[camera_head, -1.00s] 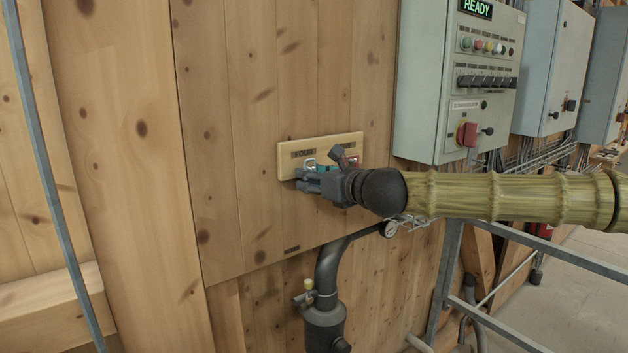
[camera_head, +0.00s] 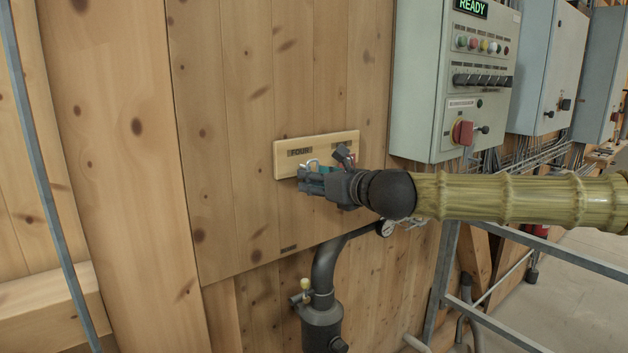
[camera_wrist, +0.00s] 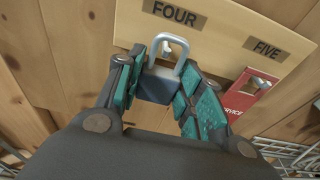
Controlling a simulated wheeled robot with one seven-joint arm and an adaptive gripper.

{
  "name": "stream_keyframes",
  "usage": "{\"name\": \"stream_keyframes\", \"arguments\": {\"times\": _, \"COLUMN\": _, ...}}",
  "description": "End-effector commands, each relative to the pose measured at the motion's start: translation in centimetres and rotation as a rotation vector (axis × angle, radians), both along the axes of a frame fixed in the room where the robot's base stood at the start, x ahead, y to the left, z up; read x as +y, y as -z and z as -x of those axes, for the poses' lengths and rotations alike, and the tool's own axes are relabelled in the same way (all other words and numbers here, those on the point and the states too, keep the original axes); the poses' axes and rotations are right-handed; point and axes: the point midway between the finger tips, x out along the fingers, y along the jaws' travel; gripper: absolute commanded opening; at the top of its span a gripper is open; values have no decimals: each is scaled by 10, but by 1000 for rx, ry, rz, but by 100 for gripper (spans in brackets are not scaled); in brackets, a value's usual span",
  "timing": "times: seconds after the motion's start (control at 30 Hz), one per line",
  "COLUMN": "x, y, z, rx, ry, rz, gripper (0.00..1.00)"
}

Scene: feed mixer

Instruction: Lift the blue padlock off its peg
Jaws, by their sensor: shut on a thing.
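The padlock has a dark blue body (camera_wrist: 157,86) and a grey metal shackle (camera_wrist: 169,48), seen in the wrist view. My gripper (camera_wrist: 160,78) is shut on the padlock body, with a teal-padded finger on each side. The shackle stands upright above the fingers, in front of the wooden peg board (camera_wrist: 135,20) below the FOUR label. In the head view my gripper (camera_head: 312,180) is at the lower part of the board, and the shackle shows just above the fingers; the padlock body is hidden.
A red service tag (camera_wrist: 240,98) hangs from a peg under the FIVE label, close right of my gripper. A grey control cabinet (camera_head: 440,90) stands to the right. A metal rail (camera_head: 520,245) and a dark pipe (camera_head: 325,275) are below. The wooden wall left is clear.

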Motion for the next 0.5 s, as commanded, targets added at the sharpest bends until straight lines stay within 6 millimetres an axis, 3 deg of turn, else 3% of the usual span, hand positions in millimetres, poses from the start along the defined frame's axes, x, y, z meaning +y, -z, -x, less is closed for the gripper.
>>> {"name": "stream_keyframes", "arguments": {"times": 0.5, "x": -12, "y": 0, "z": 16, "rx": 0, "ry": 0, "rz": 0, "gripper": 12}}
